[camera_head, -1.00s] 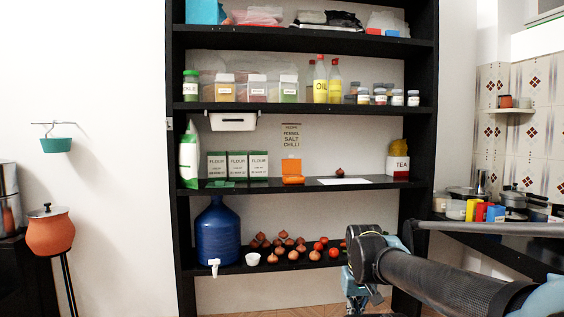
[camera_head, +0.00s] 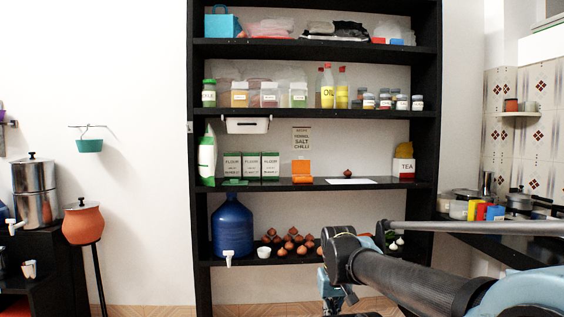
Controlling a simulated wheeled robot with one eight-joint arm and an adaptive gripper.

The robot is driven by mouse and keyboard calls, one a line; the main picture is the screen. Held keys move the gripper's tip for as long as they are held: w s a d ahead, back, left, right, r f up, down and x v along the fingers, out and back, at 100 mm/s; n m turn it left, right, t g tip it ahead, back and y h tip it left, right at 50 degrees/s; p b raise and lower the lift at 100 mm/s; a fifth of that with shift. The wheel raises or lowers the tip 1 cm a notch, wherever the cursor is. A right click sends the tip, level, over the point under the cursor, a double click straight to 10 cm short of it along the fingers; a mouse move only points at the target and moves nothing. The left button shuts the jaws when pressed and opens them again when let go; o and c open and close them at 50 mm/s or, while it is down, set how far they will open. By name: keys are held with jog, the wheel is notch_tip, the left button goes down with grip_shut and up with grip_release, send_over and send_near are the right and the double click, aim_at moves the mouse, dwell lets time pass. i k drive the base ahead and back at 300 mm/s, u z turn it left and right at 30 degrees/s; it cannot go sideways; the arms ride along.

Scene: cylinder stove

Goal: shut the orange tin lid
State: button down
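The orange tin (camera_head: 301,180) stands on the middle shelf of the black rack, left of a white sheet. Its orange lid (camera_head: 301,167) stands up at the back, so the tin is open. My gripper (camera_head: 331,303) hangs at the bottom of the view, below and in front of the tin and well apart from it. Its fingers are small, dark and partly cut off by the frame edge, so I cannot tell whether they are open or shut.
Flour packs (camera_head: 251,166) stand left of the tin, with a green flat item in front. A white sheet (camera_head: 350,181) and a tea box (camera_head: 403,168) are to the right. Below are a blue water jug (camera_head: 232,228) and several onions (camera_head: 290,240). The black shelf edge (camera_head: 275,187) runs in front.

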aim_at(301, 167)
jog(key=i, duration=1)
